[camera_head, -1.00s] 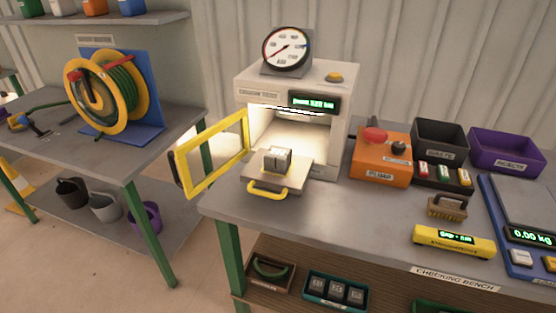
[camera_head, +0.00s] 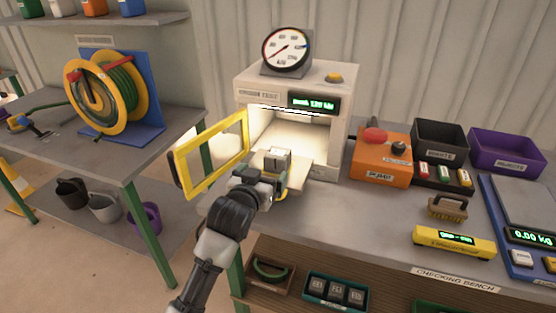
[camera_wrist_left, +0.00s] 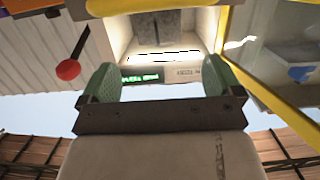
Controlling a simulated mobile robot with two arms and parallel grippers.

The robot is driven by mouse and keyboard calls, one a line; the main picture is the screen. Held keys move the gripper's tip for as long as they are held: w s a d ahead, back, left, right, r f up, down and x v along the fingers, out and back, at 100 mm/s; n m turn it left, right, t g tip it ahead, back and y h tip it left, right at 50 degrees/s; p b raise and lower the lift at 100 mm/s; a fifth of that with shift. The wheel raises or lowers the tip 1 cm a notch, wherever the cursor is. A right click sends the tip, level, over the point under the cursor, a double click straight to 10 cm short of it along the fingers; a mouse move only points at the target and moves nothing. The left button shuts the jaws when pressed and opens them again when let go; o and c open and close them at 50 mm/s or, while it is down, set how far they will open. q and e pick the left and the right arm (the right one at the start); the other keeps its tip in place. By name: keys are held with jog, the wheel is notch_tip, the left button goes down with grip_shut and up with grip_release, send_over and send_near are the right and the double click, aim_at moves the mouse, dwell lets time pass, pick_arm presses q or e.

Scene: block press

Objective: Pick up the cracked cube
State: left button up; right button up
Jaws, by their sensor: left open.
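The cracked cube (camera_head: 277,159), a small pale grey block, sits on the pulled-out tray (camera_head: 300,172) in front of the lit press chamber. In the left wrist view the cube (camera_wrist_left: 150,22) shows at the top as a grey block with a dark line down its face. My left gripper (camera_head: 270,178) is at the front of the tray, just before the cube, and hides the cube's lower part and most of the yellow tray handle. In the left wrist view the gripper (camera_wrist_left: 158,80) is open, its green pads apart with nothing between them. My right gripper is not in view.
The press (camera_head: 250,90) has its yellow-framed door (camera_head: 208,157) swung open, close to the left of my arm. An orange pump box (camera_head: 380,162), a black bin (camera_head: 440,137) and a purple bin (camera_head: 505,152) stand to the right. The bench front between is clear.

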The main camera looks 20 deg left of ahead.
aim_at(274, 160)
pick_arm(q)
jog(key=w, duration=0.4)
jog(key=shift+f, duration=0.2)
jog(key=shift+w+d+f+p, duration=0.1)
jog(key=shift+w+f+p, duration=0.1)
jog(key=shift+w, duration=0.85)
jog(key=shift+w+d+f+p, duration=0.1)
jog(key=shift+w+f, duration=0.1)
jog(key=shift+w, duration=0.8)
jog(key=shift+w+f+p, duration=0.15)
jog(key=shift+w+f, duration=0.05)
jog(key=shift+w, duration=0.85)
jog(key=shift+s, duration=0.1)
jog(key=shift+c, duration=0.9)
jog(key=c, duration=1.1)
jog(key=shift+r, duration=0.15)
